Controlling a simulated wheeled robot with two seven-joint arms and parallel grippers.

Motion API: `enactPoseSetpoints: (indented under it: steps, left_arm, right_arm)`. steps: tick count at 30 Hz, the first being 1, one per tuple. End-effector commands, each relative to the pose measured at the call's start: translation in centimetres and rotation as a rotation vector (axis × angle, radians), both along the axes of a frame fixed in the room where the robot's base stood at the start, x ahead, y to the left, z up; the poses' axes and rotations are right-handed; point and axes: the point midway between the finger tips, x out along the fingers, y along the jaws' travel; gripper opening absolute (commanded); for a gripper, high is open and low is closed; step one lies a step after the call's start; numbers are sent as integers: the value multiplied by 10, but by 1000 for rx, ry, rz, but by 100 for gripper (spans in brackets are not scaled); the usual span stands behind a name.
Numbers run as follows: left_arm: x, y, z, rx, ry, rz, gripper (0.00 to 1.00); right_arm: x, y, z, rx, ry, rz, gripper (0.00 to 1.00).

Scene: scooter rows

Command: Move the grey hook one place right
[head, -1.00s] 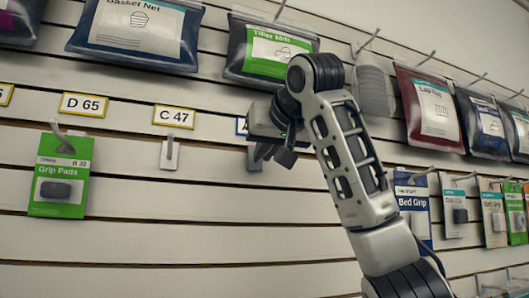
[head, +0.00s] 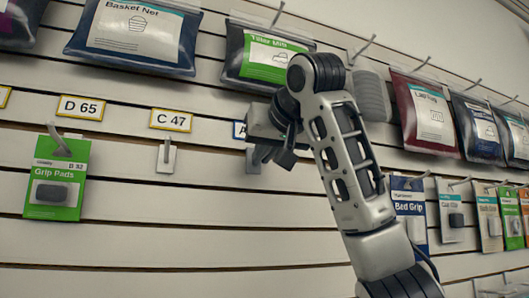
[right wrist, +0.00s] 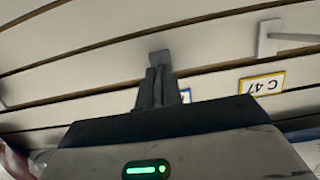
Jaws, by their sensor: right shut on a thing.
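The grey hook (head: 253,162) is on the slatted wall, below a blue-edged label (head: 239,131) that is mostly hidden by my right arm. My right gripper (head: 268,155) is shut on the grey hook. In the right wrist view, the fingers (right wrist: 158,88) are closed together and the hook's grey plate (right wrist: 160,58) shows just beyond their tips. The hook's prong is hidden between the fingers. I cannot tell whether the plate is clear of the slot. My left gripper is not in view.
A white hook (head: 166,156) hangs left of the grey one under the C 47 label (head: 171,119). Grip Pads (head: 56,178) hang further left, Bed Grip (head: 410,208) to the right behind my arm. Tiller Mitt (head: 268,55) hangs above. Bare wall lies below the grey hook.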

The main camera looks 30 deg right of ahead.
Motion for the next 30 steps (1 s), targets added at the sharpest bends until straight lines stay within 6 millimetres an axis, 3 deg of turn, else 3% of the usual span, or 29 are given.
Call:
enactPoseSetpoints:
  steps: [30]
  left_arm:
    - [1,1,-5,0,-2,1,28]
  right_arm:
    - [-17,4,2,1,-1,1,0]
